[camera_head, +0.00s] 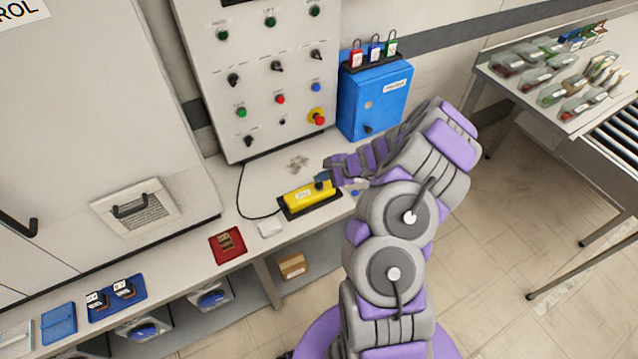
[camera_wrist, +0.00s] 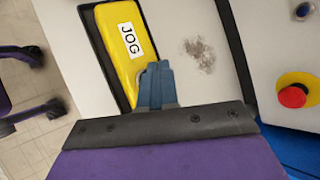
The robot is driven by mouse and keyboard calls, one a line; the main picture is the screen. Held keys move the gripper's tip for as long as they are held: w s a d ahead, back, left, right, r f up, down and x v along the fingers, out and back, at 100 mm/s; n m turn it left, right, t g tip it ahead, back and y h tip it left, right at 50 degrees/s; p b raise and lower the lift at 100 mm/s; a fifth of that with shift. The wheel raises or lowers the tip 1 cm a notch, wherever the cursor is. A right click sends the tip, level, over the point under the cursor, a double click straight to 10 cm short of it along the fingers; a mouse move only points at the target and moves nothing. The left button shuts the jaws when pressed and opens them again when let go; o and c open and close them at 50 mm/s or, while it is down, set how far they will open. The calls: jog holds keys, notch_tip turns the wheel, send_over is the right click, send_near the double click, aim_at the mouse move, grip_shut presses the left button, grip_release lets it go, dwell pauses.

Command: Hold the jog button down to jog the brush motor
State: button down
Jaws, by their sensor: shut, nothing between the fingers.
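The yellow jog box (camera_head: 306,195) lies in a black tray on the bench, with a cable running from its left end. In the wrist view the yellow box (camera_wrist: 118,30) carries a white JOG label. My gripper (camera_head: 323,179) is at the right end of the box. In the wrist view my gripper (camera_wrist: 156,72) is shut with its blue-grey fingers together, overlapping the box's end beyond the label. The jog button itself is hidden or not clear behind the fingers. I cannot tell whether the fingertips touch it.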

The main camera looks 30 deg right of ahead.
aim_at(322, 185)
jog(key=shift+r+p, duration=1.9)
jog(key=shift+r, duration=0.65)
